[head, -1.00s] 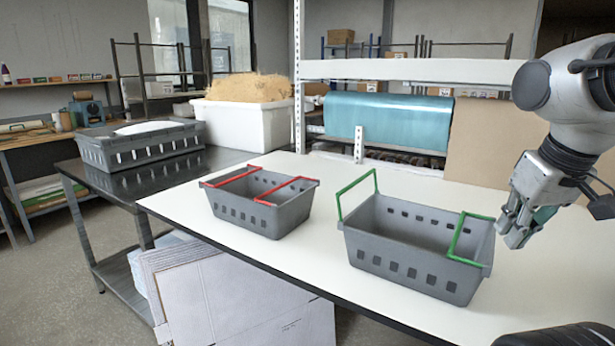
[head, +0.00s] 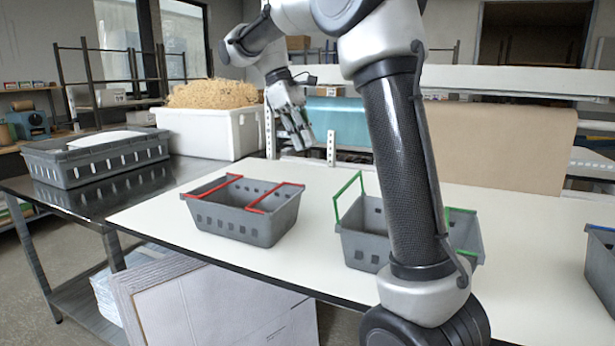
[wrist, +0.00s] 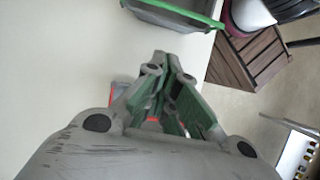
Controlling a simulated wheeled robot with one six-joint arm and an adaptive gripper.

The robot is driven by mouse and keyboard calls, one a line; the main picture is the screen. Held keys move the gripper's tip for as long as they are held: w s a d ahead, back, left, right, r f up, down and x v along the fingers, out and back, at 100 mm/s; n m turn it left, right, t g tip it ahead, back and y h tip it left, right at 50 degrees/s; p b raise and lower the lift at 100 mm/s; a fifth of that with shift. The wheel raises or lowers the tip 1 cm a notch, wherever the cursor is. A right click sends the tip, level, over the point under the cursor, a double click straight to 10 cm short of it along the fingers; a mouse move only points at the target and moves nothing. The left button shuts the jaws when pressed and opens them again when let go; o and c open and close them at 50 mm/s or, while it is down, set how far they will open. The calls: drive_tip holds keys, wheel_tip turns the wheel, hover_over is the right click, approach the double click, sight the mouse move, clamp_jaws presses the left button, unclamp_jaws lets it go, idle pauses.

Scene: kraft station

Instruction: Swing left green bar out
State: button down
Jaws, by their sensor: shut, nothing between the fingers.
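The grey crate with green bars (head: 357,246) stands on the white table, its middle hidden behind my arm in the head view. Its left green bar (head: 335,210) stands up above the crate's left end. Its right green bar (head: 462,211) shows only in part beside my arm. A grey crate with a green bar (wrist: 185,12) also shows at the top of the wrist view. My gripper (head: 304,142) is shut and empty, raised over the table's back part, left of the green-barred crate and apart from it. Its fingers (wrist: 160,62) also show in the wrist view.
A grey crate with red bars (head: 243,217) stands to the left, its bars lying across its top. A crate with a blue bar (head: 600,255) is cut off at the right edge. A white bin of shavings (head: 210,132) stands behind. White table between the crates is bare.

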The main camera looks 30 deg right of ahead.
sight(349, 184)
drive_tip(key=shift+w+a, duration=0.25)
drive_tip(key=s+d+f, duration=0.5)
drive_tip(key=s+f, duration=0.1)
drive_tip(key=f, duration=0.2)
drive_tip(key=shift+s, duration=0.35)
idle(0.5)
drive_tip(key=shift+s+d+r+t+y, duration=0.1)
drive_tip(key=shift+s+t+y, duration=0.1)
drive_tip(key=shift+t+y, duration=0.1)
